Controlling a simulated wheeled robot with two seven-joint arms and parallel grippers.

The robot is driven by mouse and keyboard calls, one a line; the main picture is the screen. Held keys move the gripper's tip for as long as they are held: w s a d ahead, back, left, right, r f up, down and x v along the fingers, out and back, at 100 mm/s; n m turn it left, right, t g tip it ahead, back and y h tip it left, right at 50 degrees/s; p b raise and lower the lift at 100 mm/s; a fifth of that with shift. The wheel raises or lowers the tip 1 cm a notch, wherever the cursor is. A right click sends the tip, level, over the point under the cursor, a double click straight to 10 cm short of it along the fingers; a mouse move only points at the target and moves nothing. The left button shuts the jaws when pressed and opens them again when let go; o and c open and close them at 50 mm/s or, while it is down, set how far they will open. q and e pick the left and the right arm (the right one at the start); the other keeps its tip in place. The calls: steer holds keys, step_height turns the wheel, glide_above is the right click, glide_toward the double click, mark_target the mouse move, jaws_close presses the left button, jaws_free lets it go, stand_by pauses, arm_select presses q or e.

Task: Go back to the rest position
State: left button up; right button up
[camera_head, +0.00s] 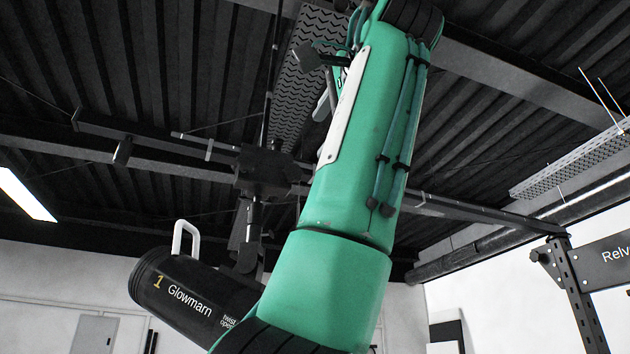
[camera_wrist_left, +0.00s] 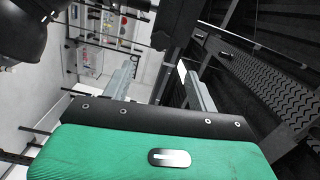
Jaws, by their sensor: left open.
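The upper part of the head view is crossed by my green arm (camera_head: 345,190), raised steeply toward the ceiling. In the left wrist view my left gripper (camera_wrist_left: 160,90) shows two pale grey fingers standing well apart beyond a black mount. Nothing is between the fingers, and they touch nothing that I can see. In the head view the gripper is mostly hidden by the arm, and its fingers cannot be made out clearly. My right gripper is in neither view.
A black cylinder marked Glowmarn (camera_head: 190,295) is left of my arm. A dark overhead bar (camera_head: 160,135) runs behind the arm below the ribbed ceiling. A black post (camera_head: 580,290) stands at the right. A wall board with coloured items (camera_wrist_left: 112,30) shows in the wrist view.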

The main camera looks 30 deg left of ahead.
arm_select(q)
steer(key=shift+s+d, duration=0.2)
steer(key=shift+d, duration=0.15)
steer(key=shift+w, duration=0.1)
stand_by(0.3)
